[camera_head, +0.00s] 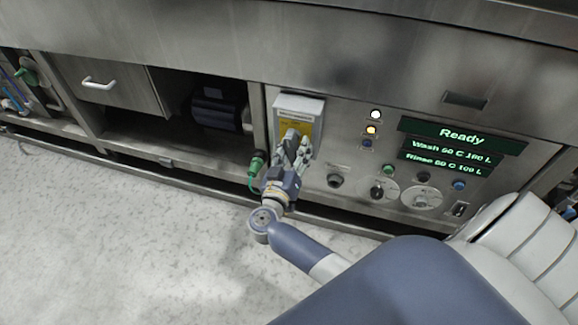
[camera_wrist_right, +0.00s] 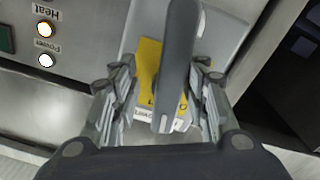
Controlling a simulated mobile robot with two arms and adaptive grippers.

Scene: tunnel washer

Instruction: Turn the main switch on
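The main switch looks to be the light grey box (camera_head: 298,103) with a yellow plate on the control panel. In the right wrist view its yellow plate (camera_wrist_right: 150,62) shows behind a dark grey lever (camera_wrist_right: 179,60). My right gripper (camera_head: 293,145) is in front of the box and covers its lower part in the head view. In the right wrist view the right gripper (camera_wrist_right: 163,90) is open, with one finger on each side of the lever. Both fingers look apart from the lever, though contact low down is hard to tell. My left gripper is not in view.
Right of the box are indicator lamps (camera_head: 371,130), a green display reading "Ready" (camera_head: 461,136), and several knobs and buttons (camera_head: 422,197). A green-handled valve (camera_head: 256,165) is close left of my right gripper. An open bay (camera_head: 180,115) lies further left.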

